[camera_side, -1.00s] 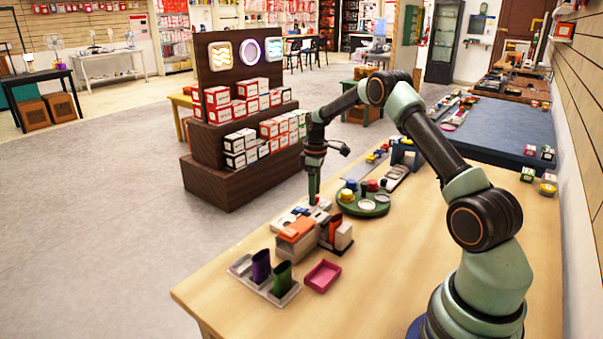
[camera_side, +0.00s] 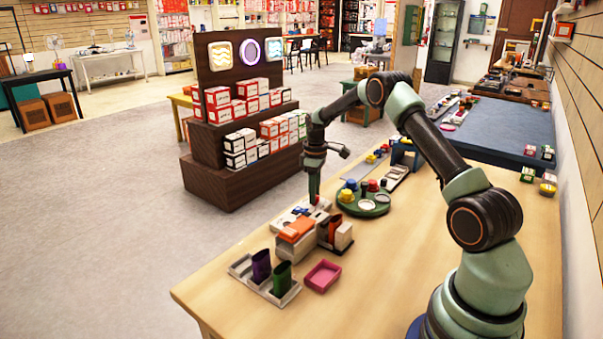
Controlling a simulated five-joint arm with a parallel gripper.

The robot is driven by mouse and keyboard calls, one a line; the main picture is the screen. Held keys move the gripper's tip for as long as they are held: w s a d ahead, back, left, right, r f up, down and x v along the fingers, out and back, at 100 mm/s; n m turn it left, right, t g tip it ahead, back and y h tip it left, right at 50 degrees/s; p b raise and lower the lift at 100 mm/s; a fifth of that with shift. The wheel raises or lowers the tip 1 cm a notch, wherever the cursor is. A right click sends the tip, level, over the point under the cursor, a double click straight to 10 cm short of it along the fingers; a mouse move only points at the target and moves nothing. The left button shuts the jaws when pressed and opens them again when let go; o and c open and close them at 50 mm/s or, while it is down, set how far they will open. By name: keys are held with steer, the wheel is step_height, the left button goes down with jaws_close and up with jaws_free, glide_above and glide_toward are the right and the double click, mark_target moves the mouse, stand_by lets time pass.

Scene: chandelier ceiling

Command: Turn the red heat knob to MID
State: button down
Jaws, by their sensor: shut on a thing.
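My gripper (camera_side: 314,198) points straight down at the back end of a low pale panel (camera_side: 298,213) on the wooden table. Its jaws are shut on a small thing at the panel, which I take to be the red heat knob. The fingers mostly hide the knob, and its pointer and the MID mark are too small to make out.
In front of the panel stand an orange-topped block (camera_side: 297,230) and a grey tray (camera_side: 264,279) with purple and green cups. A pink tray (camera_side: 322,275) lies to their right. A green round tray (camera_side: 363,207) with small items stands right of my gripper. The table's front right is clear.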

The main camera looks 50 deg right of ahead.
steer(key=m, duration=0.4)
steer(key=shift+r+m, duration=0.1)
steer(key=shift+m, duration=1.9)
steer(key=c, duration=0.5)
jaws_free()
step_height(320, 180, up, 12)
steer(key=shift+r, duration=0.1)
